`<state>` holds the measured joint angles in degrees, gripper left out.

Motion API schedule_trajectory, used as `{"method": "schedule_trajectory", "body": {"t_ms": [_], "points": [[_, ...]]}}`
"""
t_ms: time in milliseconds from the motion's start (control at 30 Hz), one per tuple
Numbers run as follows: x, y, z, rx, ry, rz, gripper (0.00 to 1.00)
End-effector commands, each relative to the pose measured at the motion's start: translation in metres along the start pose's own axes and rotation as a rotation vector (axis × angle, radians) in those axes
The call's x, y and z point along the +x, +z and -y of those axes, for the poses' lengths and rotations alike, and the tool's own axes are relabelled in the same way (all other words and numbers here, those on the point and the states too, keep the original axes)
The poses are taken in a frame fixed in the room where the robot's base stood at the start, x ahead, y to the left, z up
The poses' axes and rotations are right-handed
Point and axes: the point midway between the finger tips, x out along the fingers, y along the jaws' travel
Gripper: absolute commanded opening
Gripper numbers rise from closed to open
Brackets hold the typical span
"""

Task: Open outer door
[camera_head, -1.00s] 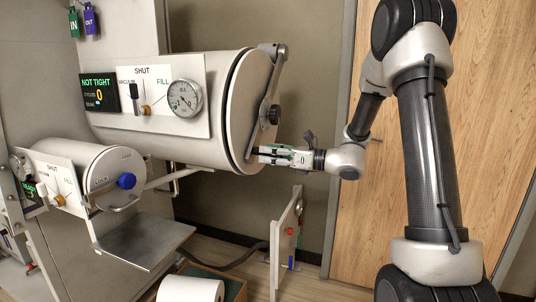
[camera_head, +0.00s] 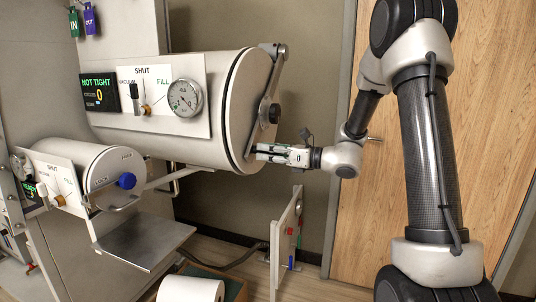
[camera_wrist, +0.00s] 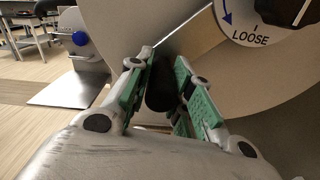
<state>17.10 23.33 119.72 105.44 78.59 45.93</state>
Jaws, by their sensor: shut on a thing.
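The large outer door (camera_head: 254,105) is the round end of the big white cylinder, and it sits against the cylinder rim. A grey bar (camera_head: 277,80) crosses its face, with a dark hub knob (camera_head: 274,113). In the wrist view a round plate marked LOOSE (camera_wrist: 250,36) with a blue arrow shows at top right. A tan bar (camera_wrist: 185,38) runs from it toward my fingers. My gripper (camera_head: 260,152) is at the lower edge of the door. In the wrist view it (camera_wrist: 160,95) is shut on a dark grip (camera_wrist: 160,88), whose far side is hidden.
A smaller cylinder with a blue knob (camera_head: 127,181) sits at left, above a metal shelf (camera_head: 145,243). A gauge panel (camera_head: 180,120) is on the big cylinder. A low white post panel (camera_head: 286,240) stands below my gripper. A wooden door (camera_head: 360,220) is behind my arm.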

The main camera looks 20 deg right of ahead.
Motion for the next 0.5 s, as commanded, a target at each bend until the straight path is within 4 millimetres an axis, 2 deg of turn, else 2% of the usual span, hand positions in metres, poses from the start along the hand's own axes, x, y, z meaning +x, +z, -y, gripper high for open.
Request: {"method": "schedule_trajectory", "body": {"t_ms": [167, 267, 367, 500], "points": [[0.000, 0.023, -0.029, 0.067, 0.004, 0.003, 0.00], [0.000, 0.044, -0.052, 0.134, 0.006, 0.003, 0.00], [0.000, 0.070, -0.077, 0.214, 0.007, 0.004, 0.00], [-0.001, 0.116, -0.112, 0.340, 0.008, 0.003, 0.00]]}}
